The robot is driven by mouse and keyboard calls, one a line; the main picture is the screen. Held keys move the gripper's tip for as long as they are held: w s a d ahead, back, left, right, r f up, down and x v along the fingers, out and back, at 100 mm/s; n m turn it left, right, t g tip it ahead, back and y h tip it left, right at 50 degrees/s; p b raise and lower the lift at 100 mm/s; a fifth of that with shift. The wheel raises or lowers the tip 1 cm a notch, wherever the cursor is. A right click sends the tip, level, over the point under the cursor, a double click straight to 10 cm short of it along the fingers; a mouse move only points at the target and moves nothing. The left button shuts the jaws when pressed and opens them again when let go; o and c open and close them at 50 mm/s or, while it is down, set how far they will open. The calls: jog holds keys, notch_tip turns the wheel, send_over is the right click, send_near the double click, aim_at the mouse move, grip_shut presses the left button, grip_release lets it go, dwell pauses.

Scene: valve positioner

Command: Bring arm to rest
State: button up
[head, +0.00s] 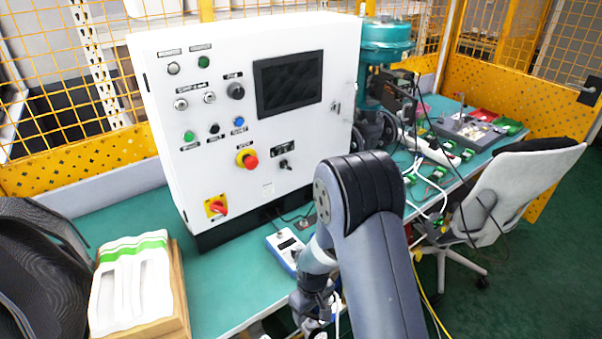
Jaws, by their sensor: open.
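My arm (377,250) rises from the bottom edge, bends at a dark-capped elbow, and its forearm runs down behind the upper link. Small grey wrist joints (312,282) show near the bottom edge, by the front of the green bench (232,285). My gripper's fingers do not show; they are below the picture or behind the arm. A small white and blue handheld device (285,248) with a dark display lies on the bench, just left of the forearm.
A white control cabinet (215,135) with a screen, buttons and knobs stands behind the arm. A teal valve actuator (385,45) is right of it. A white and green package (130,280) and dark mesh chair (35,265) are left. A light grey chair (515,190) stands right.

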jog(key=shift+r, duration=3.2)
